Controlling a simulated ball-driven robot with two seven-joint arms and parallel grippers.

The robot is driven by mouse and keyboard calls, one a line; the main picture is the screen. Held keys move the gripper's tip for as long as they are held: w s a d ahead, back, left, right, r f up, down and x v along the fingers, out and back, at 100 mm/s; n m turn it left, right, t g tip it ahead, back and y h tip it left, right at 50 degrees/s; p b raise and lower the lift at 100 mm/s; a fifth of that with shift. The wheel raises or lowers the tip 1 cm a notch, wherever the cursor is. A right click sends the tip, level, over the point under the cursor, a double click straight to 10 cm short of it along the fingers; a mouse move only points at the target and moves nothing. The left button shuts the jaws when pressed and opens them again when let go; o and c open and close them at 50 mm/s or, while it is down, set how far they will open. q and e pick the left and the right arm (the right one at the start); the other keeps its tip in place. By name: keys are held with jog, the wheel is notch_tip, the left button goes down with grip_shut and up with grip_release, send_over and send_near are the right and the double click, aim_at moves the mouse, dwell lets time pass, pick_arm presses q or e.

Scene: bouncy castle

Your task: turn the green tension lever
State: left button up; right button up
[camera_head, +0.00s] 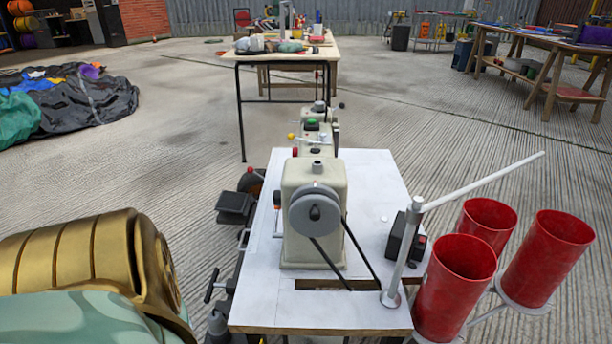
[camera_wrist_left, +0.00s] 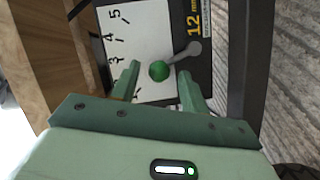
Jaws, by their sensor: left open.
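The green tension lever shows in the left wrist view as a round green knob (camera_wrist_left: 159,71) on a short grey arm (camera_wrist_left: 188,52). It lies over a white scale plate (camera_wrist_left: 150,28) with black numbers, of which 3, 4 and 5 are readable. My left gripper (camera_wrist_left: 159,77) is open, its two green fingers to either side of the knob in the picture. I see a gap on both sides and cannot tell the depth between tips and knob. I cannot make out the lever or this gripper's fingers in the head view. My right gripper is in neither view.
A cream sewing machine (camera_head: 315,210) stands on a white-topped table (camera_head: 375,180). Red cylinders (camera_head: 455,285) and a slanted grey rod (camera_head: 480,185) are at its right. In the wrist view, a wooden edge (camera_wrist_left: 45,45) lies left and a dark "12 mm" label (camera_wrist_left: 195,15) beside the scale.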

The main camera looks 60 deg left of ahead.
pick_arm(q)
jog(key=p+v, duration=0.1)
jog(key=v, duration=0.8)
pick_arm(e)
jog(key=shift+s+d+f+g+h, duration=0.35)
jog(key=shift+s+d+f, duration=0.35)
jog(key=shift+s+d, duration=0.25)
pick_arm(q)
jog(key=shift+s, duration=0.1)
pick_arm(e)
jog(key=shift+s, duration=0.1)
